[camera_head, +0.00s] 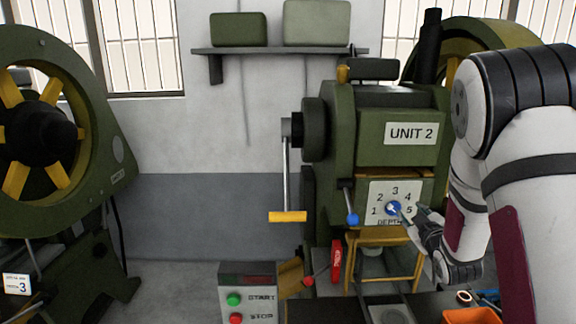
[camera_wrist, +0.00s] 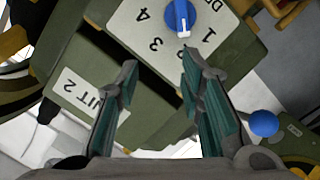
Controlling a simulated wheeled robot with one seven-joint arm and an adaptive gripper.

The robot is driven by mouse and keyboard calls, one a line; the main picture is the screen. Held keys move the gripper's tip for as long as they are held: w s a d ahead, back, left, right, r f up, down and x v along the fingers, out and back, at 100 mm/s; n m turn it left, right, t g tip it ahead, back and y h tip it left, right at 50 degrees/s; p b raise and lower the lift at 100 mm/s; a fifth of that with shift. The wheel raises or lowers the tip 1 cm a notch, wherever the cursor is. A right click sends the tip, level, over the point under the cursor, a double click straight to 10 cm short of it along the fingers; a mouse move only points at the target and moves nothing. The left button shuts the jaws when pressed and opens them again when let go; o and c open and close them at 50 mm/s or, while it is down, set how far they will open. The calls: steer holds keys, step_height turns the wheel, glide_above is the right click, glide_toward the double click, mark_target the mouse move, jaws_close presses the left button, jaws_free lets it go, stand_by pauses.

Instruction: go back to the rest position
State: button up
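My gripper (camera_head: 412,216) is in front of the depth dial panel of the green UNIT 2 machine (camera_head: 350,140). The blue dial knob (camera_head: 393,208) sits on a pale plate (camera_head: 380,190) numbered 1 to 5. In the wrist view my gripper (camera_wrist: 157,75) has its two fingers spread apart with nothing between them. The blue knob (camera_wrist: 180,16) shows beyond the fingertips at the top of that view, apart from them. Its white mark points towards the numbers, near 2 or 3 in the wrist view. My arm covers the machine's right side.
A blue-knobbed lever (camera_head: 352,218) and a yellow-handled crank (camera_head: 288,216) stand left of the panel. A START/STOP box (camera_head: 248,292) is lower left. An orange bin (camera_head: 470,315) is at the lower right. A large green wheel machine (camera_head: 60,130) stands at far left.

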steer(key=s+a+r+m+g, duration=0.5)
steer(key=s+a+r, duration=0.2)
steer(key=s+r, duration=0.5)
steer(key=s+a+m+g+y, duration=0.1)
steer(key=s+a, duration=0.3)
steer(key=s, duration=0.9)
steer(key=s+a+g+y, duration=0.1)
steer(key=s+a+g, duration=0.3)
steer(key=s, duration=1)
steer(key=shift+a+m, duration=0.4)
steer(key=shift+a, duration=0.1)
